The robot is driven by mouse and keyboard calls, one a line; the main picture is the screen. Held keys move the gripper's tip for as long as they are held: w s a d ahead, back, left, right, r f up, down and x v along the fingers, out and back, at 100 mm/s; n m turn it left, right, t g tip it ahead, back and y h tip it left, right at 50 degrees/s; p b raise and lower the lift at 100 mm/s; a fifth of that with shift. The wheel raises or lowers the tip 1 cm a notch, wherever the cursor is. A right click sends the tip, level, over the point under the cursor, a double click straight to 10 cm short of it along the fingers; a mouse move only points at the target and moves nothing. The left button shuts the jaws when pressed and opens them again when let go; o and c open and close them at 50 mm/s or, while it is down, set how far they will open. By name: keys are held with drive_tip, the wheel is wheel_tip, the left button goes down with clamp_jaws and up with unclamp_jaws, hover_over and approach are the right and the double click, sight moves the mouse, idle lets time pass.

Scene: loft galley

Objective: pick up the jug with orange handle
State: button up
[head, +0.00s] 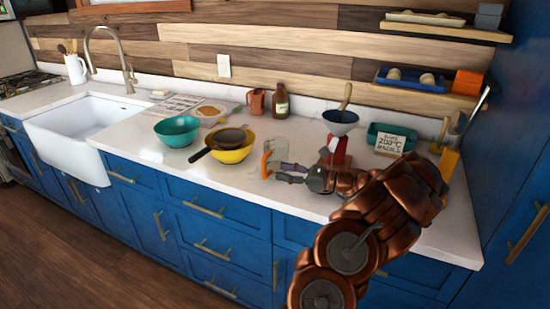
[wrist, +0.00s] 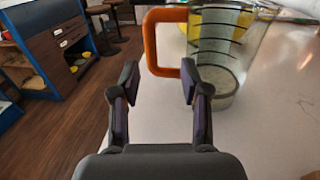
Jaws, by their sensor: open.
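The jug with orange handle (wrist: 222,62) is clear glass with dark measuring marks and stands upright on the white counter in the wrist view. Its orange handle (wrist: 150,42) sticks out to the left, just ahead of my gripper (wrist: 157,80). The handle's lower part reaches close to the right finger; I cannot tell whether they touch. My gripper is open, with nothing held between its fingers. In the head view the jug (head: 268,158) stands near the counter's front edge, with my gripper (head: 275,172) at its right side, partly covering it.
A yellow bowl (head: 236,155) with a dark pan (head: 226,138) on it is left of the jug. A teal bowl (head: 177,131) is farther left. A red stand with a blue funnel (head: 340,117) is behind my arm. The counter's front edge is close.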

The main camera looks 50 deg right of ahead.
sight(264, 177)
drive_tip(key=p+x, duration=0.1)
drive_tip(key=x, duration=0.2)
drive_tip(key=a+p+x, duration=0.1)
drive_tip(key=x, duration=0.3)
drive_tip(key=shift+s+f, duration=0.1)
drive_tip(key=shift+s, duration=0.2)
clamp_jaws()
idle(0.4)
